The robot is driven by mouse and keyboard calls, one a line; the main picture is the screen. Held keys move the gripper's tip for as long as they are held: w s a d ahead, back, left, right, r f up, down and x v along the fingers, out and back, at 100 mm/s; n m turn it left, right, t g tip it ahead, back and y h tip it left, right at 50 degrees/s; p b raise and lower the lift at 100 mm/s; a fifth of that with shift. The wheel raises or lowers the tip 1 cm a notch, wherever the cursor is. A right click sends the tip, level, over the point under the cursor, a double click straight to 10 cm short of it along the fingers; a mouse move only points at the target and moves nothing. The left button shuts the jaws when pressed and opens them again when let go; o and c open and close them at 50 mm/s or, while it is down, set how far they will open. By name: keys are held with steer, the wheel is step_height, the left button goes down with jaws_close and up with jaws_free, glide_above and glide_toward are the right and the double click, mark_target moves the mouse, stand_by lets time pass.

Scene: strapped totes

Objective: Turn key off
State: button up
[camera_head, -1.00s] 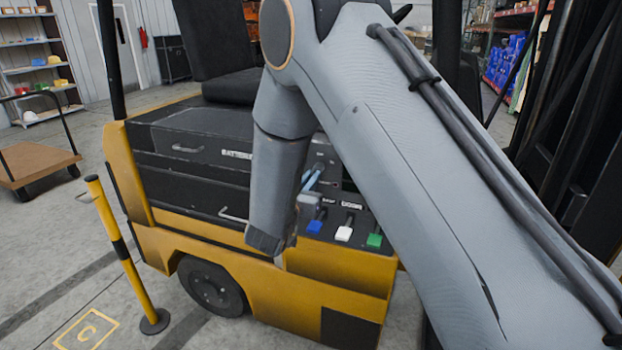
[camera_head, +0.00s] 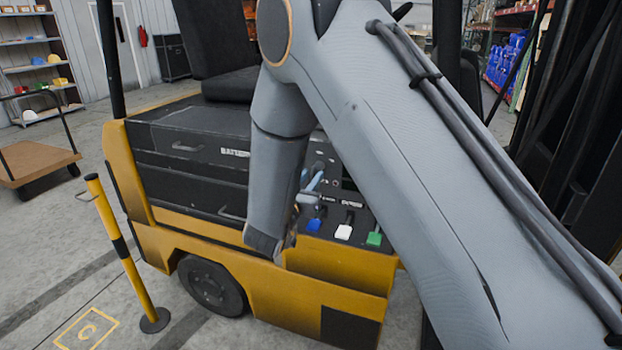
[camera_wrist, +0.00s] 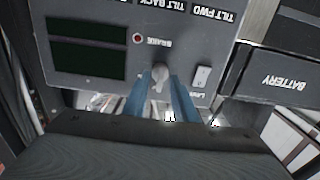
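In the wrist view, a small grey key-like knob (camera_wrist: 159,74) stands out from the dark control panel (camera_wrist: 115,14), below the "BRAKE" label in that upside-down view. My gripper (camera_wrist: 161,82) has its two blue fingers on either side of the knob. The fingers look apart, with the knob between them; firm contact does not show. In the head view, my gripper (camera_head: 314,182) shows as blue fingertips at the panel, partly behind my forearm. The knob cannot be made out there.
A white rocker switch (camera_wrist: 202,76) sits close beside the knob. Blue (camera_head: 314,225), white (camera_head: 344,232) and green (camera_head: 374,239) levers stand on the yellow forklift's (camera_head: 335,285) panel, near my wrist. A yellow post (camera_head: 125,255) stands at the left.

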steer(key=b+v, duration=0.2)
steer(key=v, duration=0.5)
steer(key=d+f+n+g+y, duration=0.2)
steer(key=d+f+g+y, duration=0.2)
steer(key=d+g+y, duration=0.25)
steer(key=s+d+f+n+g, duration=0.1)
steer(key=s+d+g, duration=0.3)
steer(key=s+d, duration=0.4)
steer(key=s+d+f+g, duration=0.1)
steer(key=s+d+g, duration=0.4)
steer(key=s, duration=1.2)
steer(key=d, duration=0.3)
steer(key=shift+d+f+n, duration=0.15)
steer(key=shift+d+n, duration=0.05)
steer(key=shift+n, duration=0.2)
